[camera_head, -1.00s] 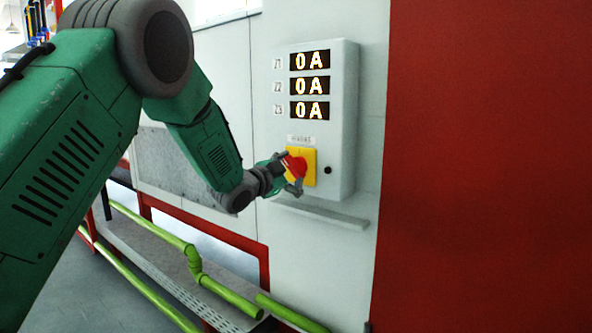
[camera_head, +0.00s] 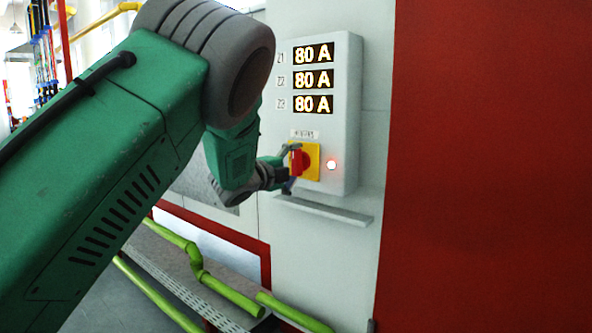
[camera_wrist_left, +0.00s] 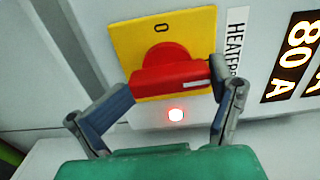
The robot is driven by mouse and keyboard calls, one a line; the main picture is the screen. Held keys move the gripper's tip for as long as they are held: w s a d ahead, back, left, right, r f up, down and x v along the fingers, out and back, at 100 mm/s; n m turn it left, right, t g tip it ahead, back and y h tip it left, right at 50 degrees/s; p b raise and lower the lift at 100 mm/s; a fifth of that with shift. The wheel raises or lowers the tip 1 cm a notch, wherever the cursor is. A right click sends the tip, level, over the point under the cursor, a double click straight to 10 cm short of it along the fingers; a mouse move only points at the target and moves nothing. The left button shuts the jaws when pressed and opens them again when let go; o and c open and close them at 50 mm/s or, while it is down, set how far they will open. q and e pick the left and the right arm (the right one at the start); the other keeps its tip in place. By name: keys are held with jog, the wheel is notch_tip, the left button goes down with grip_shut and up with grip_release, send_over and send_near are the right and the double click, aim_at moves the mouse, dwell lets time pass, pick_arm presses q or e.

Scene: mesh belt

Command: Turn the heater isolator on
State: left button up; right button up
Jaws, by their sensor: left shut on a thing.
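The heater isolator is a red rotary handle (camera_head: 299,162) on a yellow plate (camera_head: 314,163), low on a grey panel box (camera_head: 346,110). In the head view the handle stands about upright. My left gripper (camera_head: 289,168) is shut on the handle, one finger at each end of it. In the left wrist view the red handle (camera_wrist_left: 170,76) lies between the fingers of the left gripper (camera_wrist_left: 172,92), below the "0" mark on the yellow plate (camera_wrist_left: 120,40). A red lamp (camera_head: 331,165) beside the plate is lit. Three displays (camera_head: 313,79) read 80 A. My right gripper is out of view.
A narrow ledge (camera_head: 325,210) juts out just below the box. A large red panel (camera_head: 480,160) stands to the right. Green pipes (camera_head: 225,292) run low along the wall at lower left.

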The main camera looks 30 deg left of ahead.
pick_arm(q)
jog(key=shift+w+r+m, duration=0.15)
jog(key=shift+r+m, duration=0.25)
jog(key=shift+r, duration=0.45)
jog(key=o, duration=0.8)
jog(key=s+a+f, duration=0.1)
jog(key=s, duration=1.1)
jog(key=shift+f, duration=0.35)
